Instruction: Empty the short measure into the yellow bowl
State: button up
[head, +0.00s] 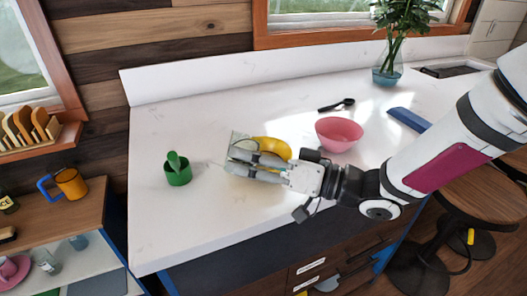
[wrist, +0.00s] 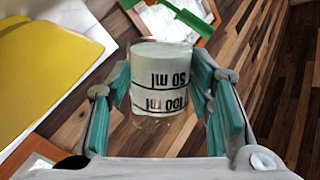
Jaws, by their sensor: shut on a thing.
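My gripper (head: 232,158) is shut on a clear short measure (wrist: 160,85), which also shows faintly at the fingertips in the head view (head: 238,139). The measure has black 50 ml and 100 ml marks that read upside down in the wrist view. Pale contents fill much of it, with a clear band at its lower end in that view. Its true tilt is hard to tell. The yellow bowl (head: 272,147) stands on the white counter just behind my fingers, partly hidden by them. It also shows at the left of the wrist view (wrist: 50,55). Its inside is not visible.
A green cup (head: 178,176) with a green piece in it stands left on the counter (head: 170,225). A pink bowl (head: 339,134), a black spoon (head: 337,105), a blue item (head: 408,119) and a plant vase (head: 386,75) are to the right. The counter's front left is clear.

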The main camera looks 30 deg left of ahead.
aim_at(256, 144)
jog(key=shift+w+r+m+p, duration=0.25)
jog(key=shift+r+m+p, duration=0.2)
jog(key=shift+m, duration=0.55)
dwell(0.4)
jog(key=shift+r+m+y+p, duration=0.2)
jog(key=shift+r+m+p, duration=0.25)
jog(key=shift+m, duration=0.45)
jog(key=shift+r+m+y+p, duration=0.2)
jog(key=shift+r+m+p, duration=0.2)
jog(key=shift+m, duration=0.5)
dwell(1.0)
jog(key=shift+f+m+t, duration=0.3)
jog(key=shift+f+m, duration=0.1)
jog(key=shift+m, duration=0.6)
dwell(0.4)
jog(key=shift+w+r+m+p, duration=0.15)
jog(key=shift+w+r+m, duration=0.05)
jog(key=shift+w+m, duration=0.3)
jog(key=shift+w+r+m+p, duration=0.15)
jog(key=shift+w+r+m, duration=0.05)
jog(key=shift+w+m, duration=0.3)
dwell(0.4)
jog(key=shift+w+f+m+t, duration=0.1)
jog(key=shift+f+m+t, duration=0.2)
jog(key=shift+m, duration=0.4)
